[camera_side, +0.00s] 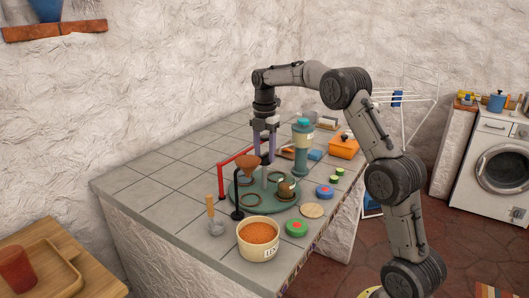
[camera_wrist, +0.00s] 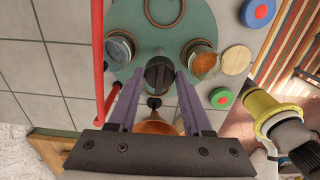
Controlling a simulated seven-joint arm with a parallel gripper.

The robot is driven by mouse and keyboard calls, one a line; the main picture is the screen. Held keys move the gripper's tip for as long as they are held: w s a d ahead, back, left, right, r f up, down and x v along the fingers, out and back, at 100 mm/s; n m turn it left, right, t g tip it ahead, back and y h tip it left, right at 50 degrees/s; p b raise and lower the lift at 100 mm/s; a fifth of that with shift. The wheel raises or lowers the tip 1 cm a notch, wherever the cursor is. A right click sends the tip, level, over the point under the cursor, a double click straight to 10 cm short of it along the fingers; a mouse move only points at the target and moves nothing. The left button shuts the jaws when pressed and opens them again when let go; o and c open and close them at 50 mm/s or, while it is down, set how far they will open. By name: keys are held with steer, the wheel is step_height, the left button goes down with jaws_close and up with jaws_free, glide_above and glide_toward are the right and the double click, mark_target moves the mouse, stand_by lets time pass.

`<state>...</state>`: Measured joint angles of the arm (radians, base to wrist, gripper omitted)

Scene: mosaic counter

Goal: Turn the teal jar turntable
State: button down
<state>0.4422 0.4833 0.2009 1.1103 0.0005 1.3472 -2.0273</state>
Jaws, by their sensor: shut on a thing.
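The teal turntable (camera_side: 244,188) lies flat on the tiled counter; its round plate (camera_wrist: 205,20) fills the top middle of the wrist view. A dark knob (camera_wrist: 159,70) stands at its centre. My gripper (camera_side: 264,158) points straight down over the turntable, and its purple fingers (camera_wrist: 160,78) are shut on the knob from both sides. A jar with orange-brown contents (camera_wrist: 203,62) stands on the plate to the right of the knob. A second jar (camera_wrist: 121,46) stands to the left.
A brown funnel (camera_side: 247,164) on a black stand and a red bar (camera_side: 235,158) stand close beside the turntable. A bowl of orange grains (camera_side: 258,236) is in front. A teal-topped jar (camera_side: 302,145) stands behind. Coloured lids (camera_side: 296,228) lie to the right.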

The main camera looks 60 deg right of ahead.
steer(key=shift+r, duration=0.1)
steer(key=c, duration=0.6)
jaws_free()
step_height(320, 180, up, 14)
stand_by(0.4)
